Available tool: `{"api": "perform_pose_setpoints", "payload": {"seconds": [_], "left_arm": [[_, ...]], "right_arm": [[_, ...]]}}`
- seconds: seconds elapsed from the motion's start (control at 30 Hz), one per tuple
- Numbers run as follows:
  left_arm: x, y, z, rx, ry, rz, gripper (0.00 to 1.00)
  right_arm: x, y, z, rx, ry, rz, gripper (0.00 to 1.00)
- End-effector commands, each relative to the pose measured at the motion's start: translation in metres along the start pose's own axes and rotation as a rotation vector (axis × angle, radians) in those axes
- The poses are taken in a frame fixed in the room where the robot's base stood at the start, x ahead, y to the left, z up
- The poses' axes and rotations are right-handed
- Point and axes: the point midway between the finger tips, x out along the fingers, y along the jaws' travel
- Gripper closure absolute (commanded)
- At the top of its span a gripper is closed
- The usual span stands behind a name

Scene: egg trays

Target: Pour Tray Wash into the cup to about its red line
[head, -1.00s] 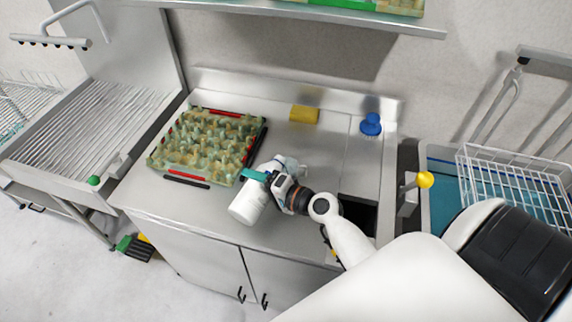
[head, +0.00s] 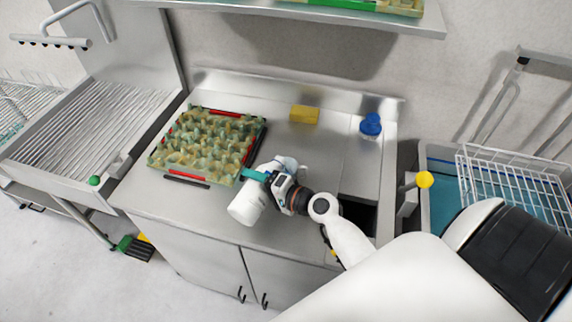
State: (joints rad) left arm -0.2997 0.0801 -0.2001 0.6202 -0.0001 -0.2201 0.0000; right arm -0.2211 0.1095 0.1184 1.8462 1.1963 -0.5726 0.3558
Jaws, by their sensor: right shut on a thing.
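My right gripper (head: 262,178), with teal fingers, is shut on a white bottle (head: 246,207) over the front middle of the steel counter. The bottle is tilted, its broad white end toward the front left. A pale shape (head: 288,163) shows just behind the gripper; I cannot tell whether it is the bottle's other end or the cup. No label, red line or liquid can be made out. My left gripper is not in view.
A green-yellow egg tray (head: 183,172) with red and black bars by its edges lies left on the counter (head: 205,213). A yellow sponge (head: 304,114) and blue brush (head: 370,125) are at the back. A dark opening (head: 358,213) is right of the gripper.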

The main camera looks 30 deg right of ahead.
Motion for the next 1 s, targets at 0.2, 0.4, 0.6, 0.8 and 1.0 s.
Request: {"api": "perform_pose_setpoints", "payload": {"seconds": [0.2, 0.4, 0.6, 0.8, 1.0], "left_arm": [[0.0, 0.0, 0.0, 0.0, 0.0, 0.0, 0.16], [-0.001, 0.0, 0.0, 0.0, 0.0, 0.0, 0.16], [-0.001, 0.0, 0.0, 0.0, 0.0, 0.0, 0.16], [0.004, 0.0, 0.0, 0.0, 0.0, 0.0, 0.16], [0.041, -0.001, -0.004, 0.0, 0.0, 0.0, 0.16]], "right_arm": [[0.0, 0.001, 0.0, 0.005, 0.001, 0.003, 0.76], [0.0, 0.001, 0.0, 0.01, 0.002, 0.003, 0.76], [0.0, 0.001, 0.001, 0.014, 0.002, 0.003, 0.76], [0.001, 0.0, 0.0, -0.028, -0.008, 0.004, 0.76], [0.006, -0.03, -0.01, -0.202, -0.046, 0.004, 0.76]]}}
